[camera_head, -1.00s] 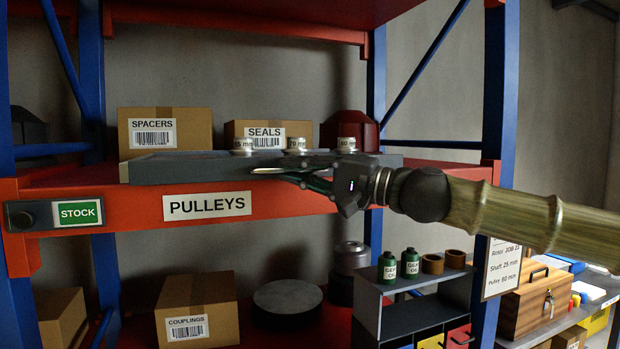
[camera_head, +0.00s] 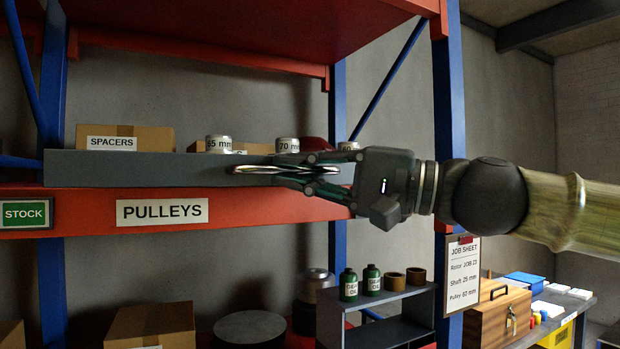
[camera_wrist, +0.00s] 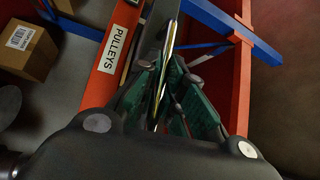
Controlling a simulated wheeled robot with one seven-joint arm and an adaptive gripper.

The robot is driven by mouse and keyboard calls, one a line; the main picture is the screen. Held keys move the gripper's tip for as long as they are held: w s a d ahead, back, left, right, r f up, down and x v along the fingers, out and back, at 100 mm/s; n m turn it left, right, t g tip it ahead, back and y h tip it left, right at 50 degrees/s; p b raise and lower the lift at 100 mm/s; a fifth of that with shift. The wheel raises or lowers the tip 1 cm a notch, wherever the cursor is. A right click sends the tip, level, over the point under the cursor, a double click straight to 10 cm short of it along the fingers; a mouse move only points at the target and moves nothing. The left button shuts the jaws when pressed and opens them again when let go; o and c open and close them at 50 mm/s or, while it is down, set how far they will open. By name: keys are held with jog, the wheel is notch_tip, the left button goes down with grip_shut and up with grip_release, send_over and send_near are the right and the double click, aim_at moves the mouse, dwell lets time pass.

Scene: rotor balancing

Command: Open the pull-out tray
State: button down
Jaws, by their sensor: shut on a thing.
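The grey pull-out tray (camera_head: 140,170) lies on the red shelf beam marked PULLEYS (camera_head: 80,208), its front standing out over the beam. Silver pulleys marked 65 mm (camera_head: 218,144) and 70 mm (camera_head: 287,145) stand on it. A third pulley (camera_head: 348,146) is partly hidden behind my gripper. A shiny metal handle bar (camera_head: 255,169) runs along the tray front. My gripper (camera_head: 300,172) comes from the right and is shut on this handle. The wrist view shows the bar (camera_wrist: 168,45) running between the green-padded fingers (camera_wrist: 160,85).
A SPACERS box (camera_head: 125,138) stands behind the tray. Below are a brown box (camera_head: 150,325), a round dark disc (camera_head: 249,328) and a small grey rack (camera_head: 385,315) with bottles. A blue upright (camera_head: 448,110) with a job sheet (camera_head: 464,272) stands right, beside a bench with a wooden case (camera_head: 497,315).

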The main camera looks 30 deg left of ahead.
jog(key=shift+s+d, duration=0.1)
jog(key=c, duration=1.8)
grip_release()
jog(key=shift+d, duration=0.1)
jog(key=v, duration=1.2)
